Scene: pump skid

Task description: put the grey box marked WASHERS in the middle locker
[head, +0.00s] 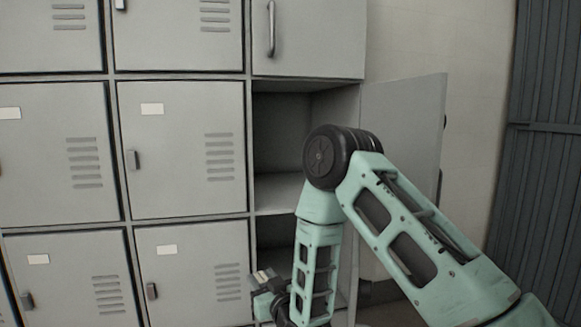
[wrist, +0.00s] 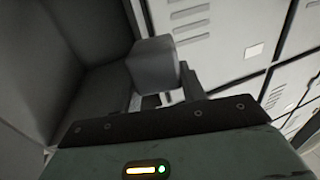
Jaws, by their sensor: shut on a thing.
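My gripper (head: 266,284) is low in the head view, in front of the right-hand locker column. In the wrist view its fingers (wrist: 160,97) are shut on a plain grey box (wrist: 153,64). No marking shows on the visible faces, and I cannot make out the box in the head view. The middle locker (head: 278,130) of the right column stands open and looks empty where visible; my arm covers part of it. Its door (head: 402,140) is swung out to the right. In the wrist view an open locker interior (wrist: 85,65) lies left of the box.
Below the middle locker is another open, dark compartment (head: 275,233), partly behind my arm. The locker above has a shut door (head: 308,38) with a bar handle. Shut locker doors (head: 182,150) fill the left. A dark ribbed panel (head: 545,150) stands at far right.

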